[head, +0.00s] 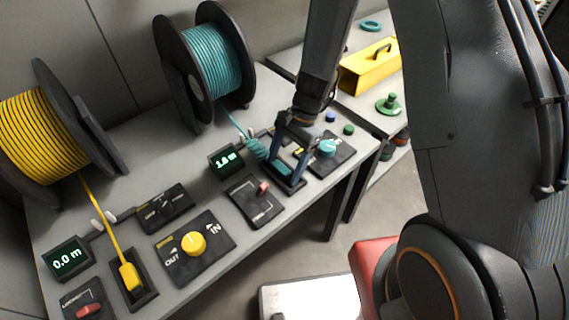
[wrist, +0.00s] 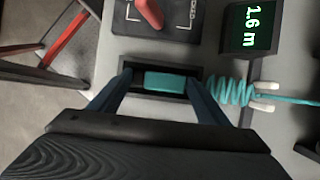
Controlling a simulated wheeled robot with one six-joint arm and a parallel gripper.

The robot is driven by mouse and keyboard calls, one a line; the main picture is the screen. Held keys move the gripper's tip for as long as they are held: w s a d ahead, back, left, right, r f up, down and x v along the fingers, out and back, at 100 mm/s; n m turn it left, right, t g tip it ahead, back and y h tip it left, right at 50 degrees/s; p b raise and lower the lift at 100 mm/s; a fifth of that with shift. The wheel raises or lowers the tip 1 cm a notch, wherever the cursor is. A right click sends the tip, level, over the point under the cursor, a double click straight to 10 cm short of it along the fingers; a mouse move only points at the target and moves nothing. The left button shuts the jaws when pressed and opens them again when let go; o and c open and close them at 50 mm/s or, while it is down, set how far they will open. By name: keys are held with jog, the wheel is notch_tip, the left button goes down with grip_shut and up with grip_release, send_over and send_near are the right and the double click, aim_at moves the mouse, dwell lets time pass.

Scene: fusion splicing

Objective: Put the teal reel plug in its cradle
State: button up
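The teal reel plug (wrist: 172,82) lies in the dark recess of its cradle (wrist: 155,62), seen in the wrist view. My gripper (wrist: 163,88) is open, with one finger beyond each end of the plug. A gap shows between the left finger and the plug; the right finger is close to the plug's right end. In the head view my gripper (head: 284,170) reaches down at the cradle (head: 293,188) and mostly hides the plug. The teal cable (wrist: 230,92) hangs in slack coils from the plug side towards the white guides. The teal reel (head: 213,62) stands behind.
A display (head: 226,160) reads 1.6 m, beside a panel with a red lever (head: 263,187). A teal knob (head: 327,148) is right of the cradle. The yellow reel (head: 45,135), its yellow plug (head: 130,277) and yellow knob (head: 193,243) are at left. A yellow toolbox (head: 370,68) stands at the back right.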

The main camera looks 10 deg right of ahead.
jog(key=b+v, duration=0.3)
jog(key=v, duration=0.9)
jog(key=s+d+r+n+t+h, duration=0.3)
jog(key=s+d+r+n+t, duration=0.1)
jog(key=s+d+n, duration=0.5)
jog(key=shift+s+r+n+h, duration=0.4)
jog(key=shift+s+r+n, duration=0.2)
jog(key=shift+n, duration=0.5)
